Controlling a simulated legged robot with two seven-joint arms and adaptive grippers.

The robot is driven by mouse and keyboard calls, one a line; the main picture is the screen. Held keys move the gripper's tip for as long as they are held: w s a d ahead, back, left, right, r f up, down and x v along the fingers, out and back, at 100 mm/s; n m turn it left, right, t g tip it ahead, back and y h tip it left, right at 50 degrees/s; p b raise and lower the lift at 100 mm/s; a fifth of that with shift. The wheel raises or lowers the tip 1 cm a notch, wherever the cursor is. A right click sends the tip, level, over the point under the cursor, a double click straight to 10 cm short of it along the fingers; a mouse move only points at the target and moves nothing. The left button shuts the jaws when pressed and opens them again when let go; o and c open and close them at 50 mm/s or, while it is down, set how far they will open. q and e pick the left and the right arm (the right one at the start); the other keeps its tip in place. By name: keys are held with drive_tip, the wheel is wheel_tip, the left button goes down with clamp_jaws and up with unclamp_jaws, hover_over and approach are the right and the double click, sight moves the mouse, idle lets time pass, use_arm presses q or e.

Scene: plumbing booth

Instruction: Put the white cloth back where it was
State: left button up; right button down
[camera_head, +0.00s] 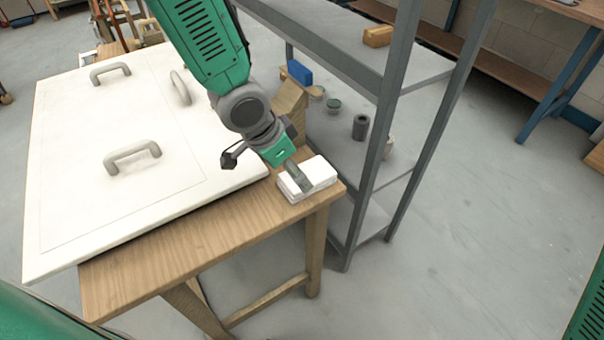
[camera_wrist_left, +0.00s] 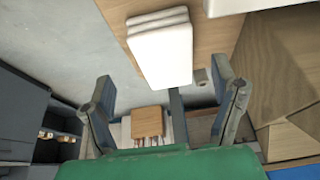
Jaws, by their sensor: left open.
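The white cloth (camera_head: 322,172) is a folded stack lying flat on the right end of the wooden table (camera_head: 200,250). It also shows in the left wrist view (camera_wrist_left: 161,50), at the top, on the wood. My left gripper (camera_head: 298,176) reaches down from above and hides part of the cloth in the head view. In the left wrist view its two fingers (camera_wrist_left: 170,86) are spread wide with nothing held between them. The cloth's near end lies just beyond the fingertips; I cannot tell whether they touch it. My right gripper is not in view.
A white panel with grey handles (camera_head: 120,150) covers most of the table, left of the cloth. A wooden wedge-shaped block (camera_head: 290,104) stands behind my gripper. A grey metal shelf (camera_head: 385,110) with small items rises close behind the table. Open floor lies to the right.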

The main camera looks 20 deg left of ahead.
use_arm(q)
drive_tip(key=p+v, duration=0.1)
drive_tip(key=v, duration=0.4)
drive_tip(key=shift+s+d+r, duration=0.1)
drive_tip(key=shift+r, duration=0.35)
drive_tip(key=shift+a, duration=0.25)
drive_tip(key=shift+s+a+f, duration=0.1)
